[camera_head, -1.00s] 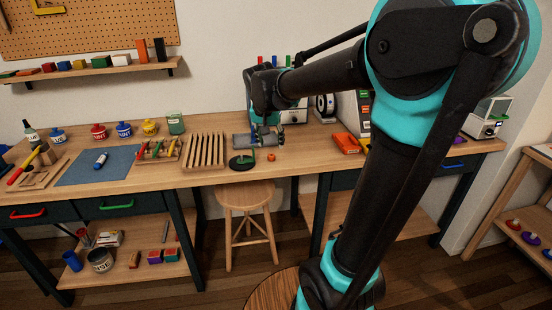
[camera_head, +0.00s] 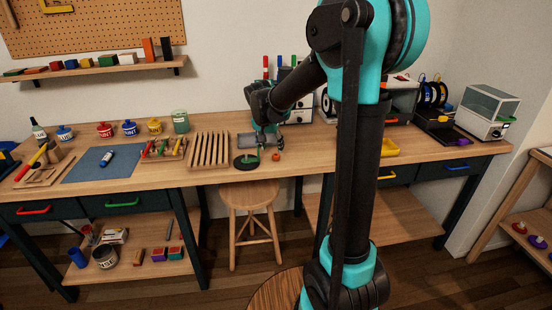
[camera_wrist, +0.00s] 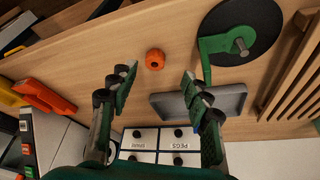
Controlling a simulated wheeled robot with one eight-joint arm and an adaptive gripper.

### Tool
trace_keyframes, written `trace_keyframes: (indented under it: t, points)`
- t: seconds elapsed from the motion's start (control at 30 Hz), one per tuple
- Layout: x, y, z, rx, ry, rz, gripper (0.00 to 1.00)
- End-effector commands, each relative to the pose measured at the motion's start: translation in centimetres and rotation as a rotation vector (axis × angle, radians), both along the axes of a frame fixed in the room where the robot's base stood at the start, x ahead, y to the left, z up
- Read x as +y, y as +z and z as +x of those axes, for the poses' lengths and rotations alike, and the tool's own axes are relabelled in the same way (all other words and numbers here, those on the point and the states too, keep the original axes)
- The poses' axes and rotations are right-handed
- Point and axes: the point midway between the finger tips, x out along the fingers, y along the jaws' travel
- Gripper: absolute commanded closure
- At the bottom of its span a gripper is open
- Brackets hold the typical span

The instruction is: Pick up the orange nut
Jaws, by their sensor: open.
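The orange nut (camera_head: 276,156) lies on the workbench near its front edge. It also shows in the wrist view (camera_wrist: 155,59) as a small ring with a dark hole. My gripper (camera_wrist: 159,76) is open and empty, its two green-padded fingers spread to either side of the nut's line. The nut appears just beyond the fingertips and apart from them, nearer the left finger. In the head view, my gripper (camera_head: 268,144) is above the bench, just behind and left of the nut. Its exact height above the bench is hard to tell.
A black disc (camera_wrist: 262,25) with a green crank lies beside the nut, with a slatted wooden rack (camera_head: 207,150) beyond it. A grey tray (camera_wrist: 230,100) lies close to one finger. An orange bin (camera_wrist: 42,97) is on the other side. Bare wood surrounds the nut.

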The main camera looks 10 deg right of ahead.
Motion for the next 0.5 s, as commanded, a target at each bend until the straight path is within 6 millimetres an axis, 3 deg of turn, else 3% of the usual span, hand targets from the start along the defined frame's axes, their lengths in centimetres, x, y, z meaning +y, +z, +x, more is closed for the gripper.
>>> trace_keyframes:
  t: [0.5]
  points:
    - [-1.7, -4.7, 1.5, 0.000, 0.000, -0.001, 0.51]
